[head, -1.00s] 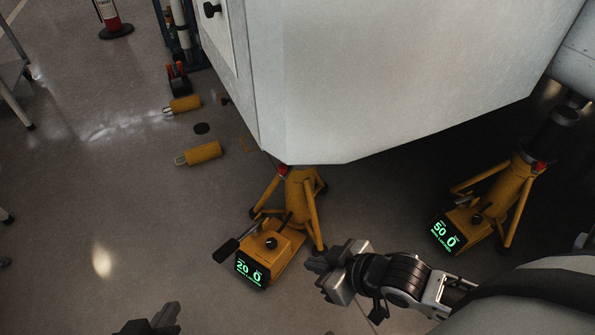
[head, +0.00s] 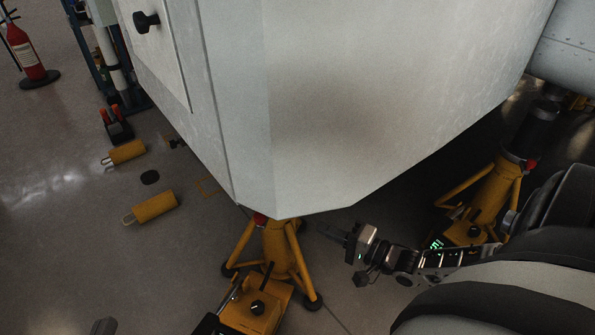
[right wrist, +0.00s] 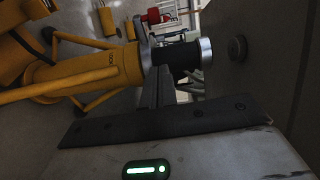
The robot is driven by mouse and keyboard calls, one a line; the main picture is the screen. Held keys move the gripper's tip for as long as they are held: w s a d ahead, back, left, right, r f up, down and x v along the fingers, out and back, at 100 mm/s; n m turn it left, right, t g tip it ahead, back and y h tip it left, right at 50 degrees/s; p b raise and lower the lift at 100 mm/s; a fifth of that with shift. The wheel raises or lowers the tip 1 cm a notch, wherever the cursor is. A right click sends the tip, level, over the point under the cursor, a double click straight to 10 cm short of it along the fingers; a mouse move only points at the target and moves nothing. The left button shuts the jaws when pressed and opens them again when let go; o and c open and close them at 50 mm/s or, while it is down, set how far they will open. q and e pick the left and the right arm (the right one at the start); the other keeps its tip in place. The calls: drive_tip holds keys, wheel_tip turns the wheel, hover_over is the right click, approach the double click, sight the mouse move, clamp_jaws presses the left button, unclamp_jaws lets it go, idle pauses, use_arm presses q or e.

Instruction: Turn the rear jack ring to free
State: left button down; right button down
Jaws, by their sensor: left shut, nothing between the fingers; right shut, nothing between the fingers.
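A yellow tripod jack (head: 277,245) stands under the pale hull, with a red part (head: 260,218) at its top, mostly hidden by the hull. A second jack (head: 495,195) stands further right, with a dark upper cylinder and a red part. I cannot tell which is the rear one. My right gripper (head: 348,237) is shut and empty, right of the nearer jack. Its fingers (right wrist: 158,85) appear close to the black cylinder; contact is unclear.
The low hull (head: 370,110) overhangs both jacks. A fire extinguisher (head: 30,62) stands at far left. The left floor is mostly open.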

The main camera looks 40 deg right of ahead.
use_arm(q)
drive_tip(key=shift+s+d+r+n+t+h+b, duration=0.15)
drive_tip(key=shift+d+r+n+t+h+b, duration=0.35)
drive_tip(key=shift+b, duration=1.1)
use_arm(e)
drive_tip(key=w+a, duration=0.6)
drive_tip(key=w, duration=0.4)
drive_tip(key=shift+a+f, duration=0.2)
drive_tip(key=shift+a, duration=0.15)
use_arm(q)
drive_tip(key=shift+a, duration=0.1)
drive_tip(key=shift+r, duration=0.1)
